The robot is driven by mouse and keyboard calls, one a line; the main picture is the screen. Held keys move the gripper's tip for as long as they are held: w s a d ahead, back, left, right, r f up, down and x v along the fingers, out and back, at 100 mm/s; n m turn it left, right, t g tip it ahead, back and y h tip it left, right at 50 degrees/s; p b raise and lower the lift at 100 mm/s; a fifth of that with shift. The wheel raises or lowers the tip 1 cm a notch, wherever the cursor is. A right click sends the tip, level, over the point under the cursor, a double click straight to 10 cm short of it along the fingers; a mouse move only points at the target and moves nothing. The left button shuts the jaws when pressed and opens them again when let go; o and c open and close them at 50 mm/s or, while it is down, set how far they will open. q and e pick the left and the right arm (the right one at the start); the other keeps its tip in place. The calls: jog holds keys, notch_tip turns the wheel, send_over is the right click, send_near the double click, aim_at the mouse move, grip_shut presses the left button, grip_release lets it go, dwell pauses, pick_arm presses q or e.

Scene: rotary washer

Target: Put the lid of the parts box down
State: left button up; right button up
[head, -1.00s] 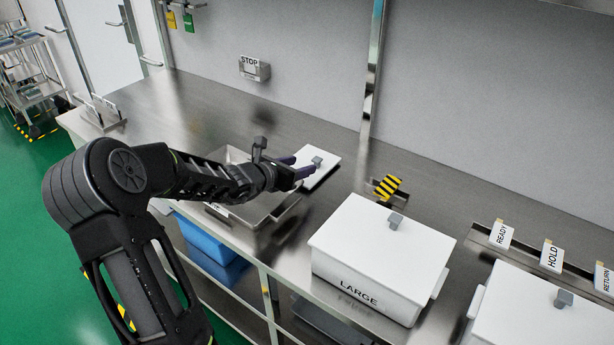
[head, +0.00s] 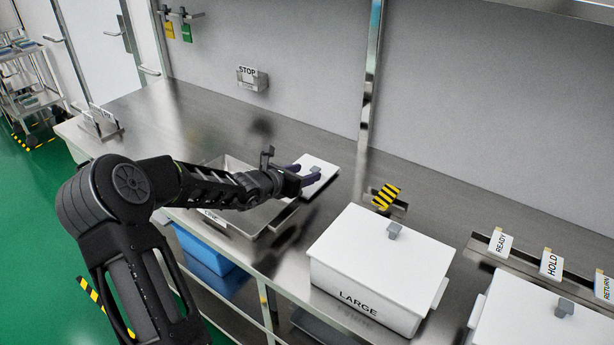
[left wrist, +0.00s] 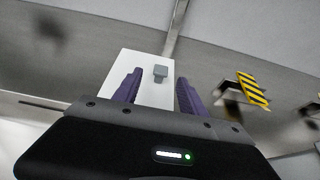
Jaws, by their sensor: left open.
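A white rectangular lid (head: 325,165) with a small grey knob (head: 315,170) lies on the steel worktop just right of the tray. It also shows in the left wrist view (left wrist: 135,62), with the knob (left wrist: 160,73) upright between the finger lines. My left gripper (head: 306,176) has purple fingers and is open at the near side of the lid. In the left wrist view the fingers (left wrist: 160,92) stand apart with a gap between them, and the knob shows beyond that gap. Whether a finger touches the lid is unclear. My right gripper is out of view.
A steel tray (head: 225,165) sits under my left forearm. A white box marked LARGE (head: 370,275), with its own knobbed lid, stands right of it. Another lidded white box (head: 530,315) is at lower right. A yellow-black striped piece (head: 386,197) stands behind the LARGE box.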

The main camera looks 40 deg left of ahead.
aim_at(313, 171)
pick_arm(q)
jog(key=x, duration=0.4)
jog(key=shift+w+f, duration=0.1)
jog(key=shift+w, duration=0.15)
jog(key=shift+d, duration=0.1)
jog(key=shift+c, duration=0.6)
grip_shut()
